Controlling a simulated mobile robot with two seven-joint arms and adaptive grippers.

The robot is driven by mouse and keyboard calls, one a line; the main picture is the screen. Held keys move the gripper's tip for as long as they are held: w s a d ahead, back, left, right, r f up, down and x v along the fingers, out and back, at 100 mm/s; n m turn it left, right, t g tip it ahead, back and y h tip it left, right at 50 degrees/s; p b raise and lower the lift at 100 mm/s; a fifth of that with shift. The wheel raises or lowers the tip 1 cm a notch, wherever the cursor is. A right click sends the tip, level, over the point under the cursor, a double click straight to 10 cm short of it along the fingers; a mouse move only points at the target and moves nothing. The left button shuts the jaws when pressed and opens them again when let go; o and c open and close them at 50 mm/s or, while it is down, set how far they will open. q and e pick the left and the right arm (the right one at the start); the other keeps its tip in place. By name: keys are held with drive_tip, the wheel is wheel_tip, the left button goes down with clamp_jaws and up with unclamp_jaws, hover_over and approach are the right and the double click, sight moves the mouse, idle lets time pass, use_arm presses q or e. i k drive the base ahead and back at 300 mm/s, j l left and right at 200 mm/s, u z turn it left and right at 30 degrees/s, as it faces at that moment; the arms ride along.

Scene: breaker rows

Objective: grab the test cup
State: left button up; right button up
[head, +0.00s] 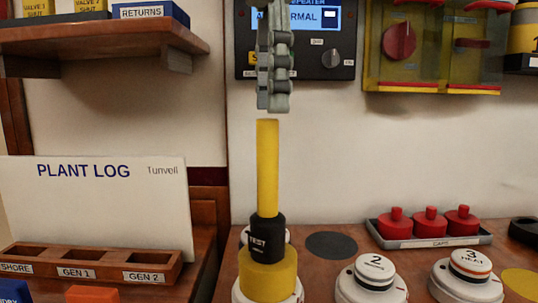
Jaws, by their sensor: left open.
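The test cup (267,272) stands upright near the bottom middle of the head view. It has a wide yellow lower part, a black collar labelled TEST and a tall yellow pole (267,165). Its lower part is in front of or over a white round base, most of which it hides; I cannot tell which. My left gripper (273,104) points down just above the pole's top in the picture. It is seen edge-on, open and empty, with a small gap in the picture between fingertips and pole. My right gripper is out of view.
White round units marked 2 (372,272) and 3 (470,268) stand right of the cup. A tray (428,241) of red caps and a dark disc (331,245) lie behind. A wall panel (335,60) is behind my gripper. A wooden rack (90,268) and shelf (110,38) are left.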

sight(268, 263)
drive_tip(key=k, duration=1.5)
